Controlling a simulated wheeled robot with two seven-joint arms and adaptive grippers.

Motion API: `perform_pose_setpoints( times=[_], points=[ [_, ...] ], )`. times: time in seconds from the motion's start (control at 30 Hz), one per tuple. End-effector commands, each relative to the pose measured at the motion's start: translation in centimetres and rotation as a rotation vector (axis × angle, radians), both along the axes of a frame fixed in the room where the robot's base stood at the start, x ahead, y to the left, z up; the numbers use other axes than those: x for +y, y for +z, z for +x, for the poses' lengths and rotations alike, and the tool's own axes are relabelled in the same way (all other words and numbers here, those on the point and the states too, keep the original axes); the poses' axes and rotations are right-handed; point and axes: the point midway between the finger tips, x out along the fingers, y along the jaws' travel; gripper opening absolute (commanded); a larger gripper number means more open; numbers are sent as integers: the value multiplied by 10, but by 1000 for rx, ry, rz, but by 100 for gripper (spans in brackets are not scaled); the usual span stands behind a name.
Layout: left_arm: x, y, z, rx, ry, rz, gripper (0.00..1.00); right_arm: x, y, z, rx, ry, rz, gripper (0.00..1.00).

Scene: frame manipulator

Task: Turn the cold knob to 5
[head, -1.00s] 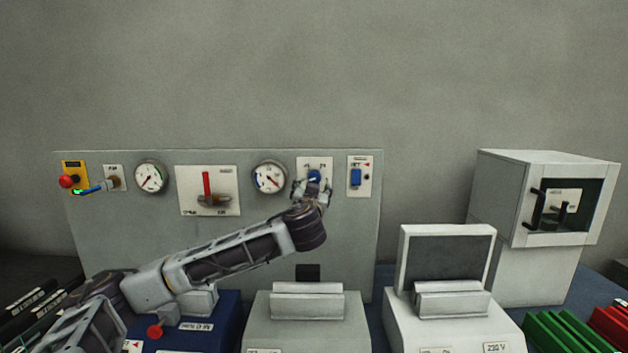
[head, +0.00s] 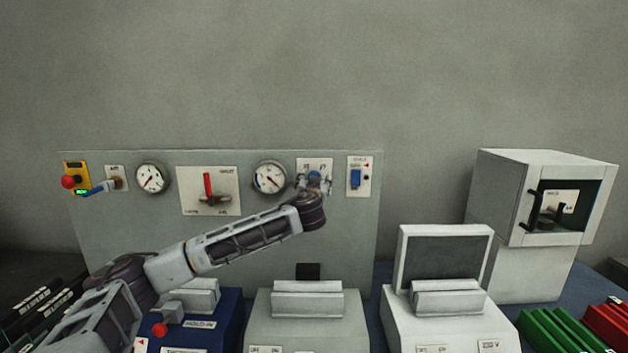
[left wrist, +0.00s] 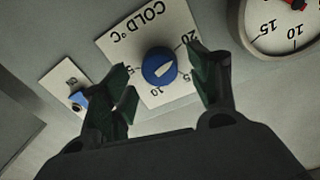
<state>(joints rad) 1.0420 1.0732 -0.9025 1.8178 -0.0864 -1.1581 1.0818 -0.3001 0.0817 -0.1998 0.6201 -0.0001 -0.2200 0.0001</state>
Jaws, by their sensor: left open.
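The blue cold knob (left wrist: 160,68) sits on a white plate (left wrist: 125,36) marked COLD °C, with 5, 10, 15 and 20 around it. A white pointer mark shows on the knob's face; I cannot tell its exact reading. My left gripper (left wrist: 159,64) is open, with one dark green finger on each side of the knob. Gaps show between the fingers and the knob. In the head view my left gripper (head: 314,184) is at the same plate and partly covers the knob. My right gripper is not in view.
A gauge (head: 270,177) is left of the cold plate and a blue switch (head: 355,178) is right of it, both close by. A red lever (head: 208,185) is further left on the grey panel (head: 345,240). Several boxes stand in front below.

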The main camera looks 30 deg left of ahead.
Motion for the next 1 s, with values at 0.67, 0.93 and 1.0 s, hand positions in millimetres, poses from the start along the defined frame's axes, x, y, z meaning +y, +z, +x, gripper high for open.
perform_pose_setpoints(
  times=[0.67,0.93,1.0],
  points=[
    [5,0,10,0,-1,0,49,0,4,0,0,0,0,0],
    [5,0,10,0,-1,0,14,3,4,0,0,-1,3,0],
    [6,0,10,0,-1,0,15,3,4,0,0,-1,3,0]
  ],
)
